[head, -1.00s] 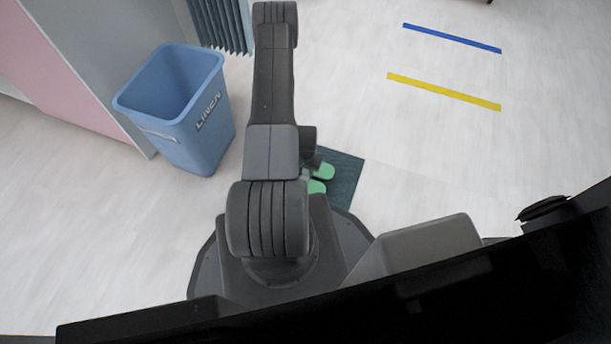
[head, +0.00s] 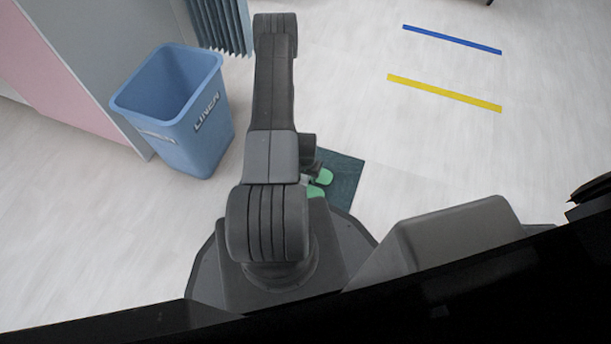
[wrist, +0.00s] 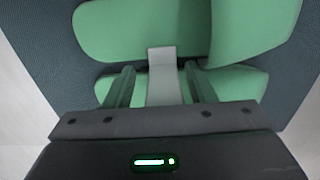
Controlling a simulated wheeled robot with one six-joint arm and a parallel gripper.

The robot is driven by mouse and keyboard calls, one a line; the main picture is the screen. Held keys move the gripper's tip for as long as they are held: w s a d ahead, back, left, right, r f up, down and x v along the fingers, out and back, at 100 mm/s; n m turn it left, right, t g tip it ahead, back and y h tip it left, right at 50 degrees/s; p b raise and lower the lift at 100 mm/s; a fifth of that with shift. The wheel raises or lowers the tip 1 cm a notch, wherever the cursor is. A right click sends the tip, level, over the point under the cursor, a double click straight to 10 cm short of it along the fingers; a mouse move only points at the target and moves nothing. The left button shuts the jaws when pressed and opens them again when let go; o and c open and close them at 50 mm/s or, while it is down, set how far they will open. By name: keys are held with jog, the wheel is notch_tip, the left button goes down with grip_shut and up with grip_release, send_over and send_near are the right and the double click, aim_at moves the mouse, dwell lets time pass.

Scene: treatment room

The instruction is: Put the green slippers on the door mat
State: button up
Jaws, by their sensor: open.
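Two green slippers lie side by side over the dark teal door mat (head: 347,178). In the head view one slipper (head: 323,177) shows by the wrist and the other (head: 315,191) is partly hidden by my arm. In the wrist view the slippers (wrist: 120,30) fill the middle, with a light grey strip (wrist: 162,70) across them. My gripper (wrist: 158,82) is open, its two fingers on either side of the strip, close over the nearer slipper. Whether the fingers touch anything cannot be told. The mat also shows around them (wrist: 45,50).
A blue linen bin (head: 185,125) stands to the left of my arm, near a pink and grey partition (head: 75,60). A blue-grey curtain (head: 222,25) hangs behind it. Yellow (head: 445,93) and blue (head: 450,40) floor stripes lie at right on clear floor.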

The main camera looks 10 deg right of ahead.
notch_tip(320, 180, up, 12)
jog(key=p, duration=0.5)
jog(key=shift+r, duration=0.15)
